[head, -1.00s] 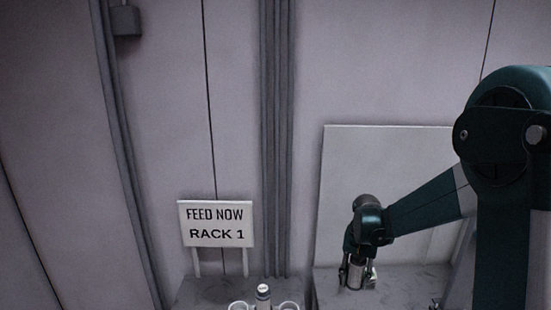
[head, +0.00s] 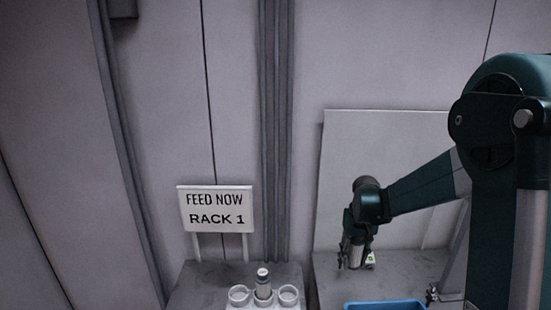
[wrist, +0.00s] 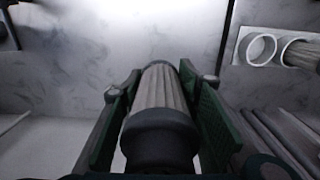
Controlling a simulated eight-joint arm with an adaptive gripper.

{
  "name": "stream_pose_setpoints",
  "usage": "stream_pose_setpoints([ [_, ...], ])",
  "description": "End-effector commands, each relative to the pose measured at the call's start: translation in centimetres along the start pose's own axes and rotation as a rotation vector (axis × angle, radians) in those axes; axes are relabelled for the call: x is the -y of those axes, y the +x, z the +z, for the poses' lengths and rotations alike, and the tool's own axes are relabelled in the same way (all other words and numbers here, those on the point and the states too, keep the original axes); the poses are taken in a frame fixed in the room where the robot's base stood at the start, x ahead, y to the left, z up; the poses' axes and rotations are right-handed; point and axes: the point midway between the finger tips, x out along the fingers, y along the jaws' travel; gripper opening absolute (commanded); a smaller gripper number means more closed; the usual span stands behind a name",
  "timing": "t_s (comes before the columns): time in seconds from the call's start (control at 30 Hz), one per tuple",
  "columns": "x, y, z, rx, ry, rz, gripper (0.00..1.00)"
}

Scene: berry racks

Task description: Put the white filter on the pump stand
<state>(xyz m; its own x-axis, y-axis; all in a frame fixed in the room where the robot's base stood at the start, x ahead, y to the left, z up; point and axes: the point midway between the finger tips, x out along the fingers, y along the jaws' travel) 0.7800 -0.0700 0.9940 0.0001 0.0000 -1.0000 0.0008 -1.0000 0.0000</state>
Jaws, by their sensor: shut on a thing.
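My gripper (head: 356,262) hangs above the grey counter at the right in the head view. In the wrist view its two green-padded fingers (wrist: 160,100) are shut on a pale ribbed cylinder (wrist: 160,85) with a dark end cap, which looks like the filter. The cylinder is off to the side of the racks and apart from them. In the head view the fingers mostly hide it. I cannot pick out the pump stand for certain in either view.
A white holder with round cups (head: 238,295) holds an upright cylinder (head: 263,284) with a pale cap. A sign reading "FEED NOW RACK 1" (head: 216,209) stands behind it. A blue tray (head: 385,305) and a small metal fitting (head: 433,293) are at the lower right.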

Motion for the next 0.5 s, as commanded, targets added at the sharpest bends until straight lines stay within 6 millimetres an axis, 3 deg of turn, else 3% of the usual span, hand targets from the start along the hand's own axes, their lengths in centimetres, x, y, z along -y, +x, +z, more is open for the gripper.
stream_pose_setpoints([
  [0.33,0.0,-0.1,0.0,0.0,0.001,0.0,0.2],
  [0.5,0.0,-1.2,0.0,0.0,0.001,0.0,0.2],
])
